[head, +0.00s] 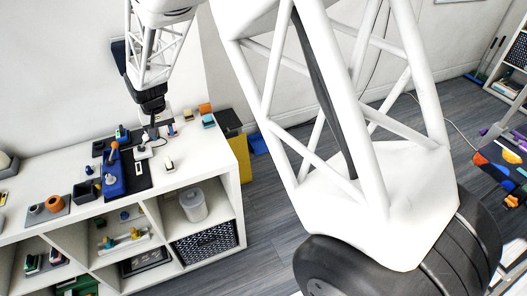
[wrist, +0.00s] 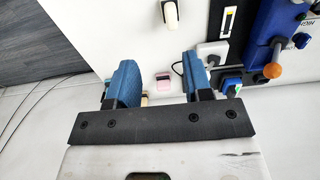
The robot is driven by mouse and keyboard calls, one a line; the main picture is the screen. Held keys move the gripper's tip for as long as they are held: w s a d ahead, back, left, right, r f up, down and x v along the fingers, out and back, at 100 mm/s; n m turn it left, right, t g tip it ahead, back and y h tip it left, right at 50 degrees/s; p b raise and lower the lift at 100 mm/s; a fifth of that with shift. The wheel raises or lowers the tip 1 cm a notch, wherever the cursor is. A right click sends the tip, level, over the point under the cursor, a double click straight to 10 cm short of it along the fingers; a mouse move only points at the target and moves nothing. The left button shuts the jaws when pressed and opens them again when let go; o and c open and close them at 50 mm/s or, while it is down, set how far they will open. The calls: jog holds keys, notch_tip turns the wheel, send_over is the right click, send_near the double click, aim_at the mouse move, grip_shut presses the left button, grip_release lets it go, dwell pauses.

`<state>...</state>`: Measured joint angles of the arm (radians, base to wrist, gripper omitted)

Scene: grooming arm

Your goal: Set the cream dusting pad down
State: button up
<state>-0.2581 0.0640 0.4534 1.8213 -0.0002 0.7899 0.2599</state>
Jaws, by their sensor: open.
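A small cream block with a dark part, which looks like the cream dusting pad (head: 168,164), rests on the white shelf top, right of the black mat. In the wrist view the pad (wrist: 170,14) is at the top edge, beyond the fingertips and apart from them. My gripper (head: 152,138) is above the shelf top near the mat's right edge. In the wrist view my gripper (wrist: 160,80) has its two blue fingers spread, with nothing held between them. A pink block (wrist: 162,83) shows on the surface in the gap.
The black mat (head: 132,178) carries a blue device (head: 112,178) with an orange knob and a white box (head: 143,151). The shelf top is bare right of the pad.

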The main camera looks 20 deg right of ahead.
jog(key=s+d+r+t, duration=0.1)
jog(key=s+d+r, duration=0.5)
jog(key=s+r, duration=0.25)
jog(key=s+d+r, duration=0.6)
jog(key=s+r, duration=0.1)
jog(key=s, duration=0.3)
jog(key=s+d+r, duration=0.1)
jog(key=s+d, duration=0.2)
jog(key=s, duration=0.7)
jog(key=s+d+r+t, duration=0.1)
jog(key=s+d+r, duration=0.1)
jog(key=s, duration=0.9)
jog(key=shift+s+d, duration=0.15)
jog(key=shift+d, duration=0.7)
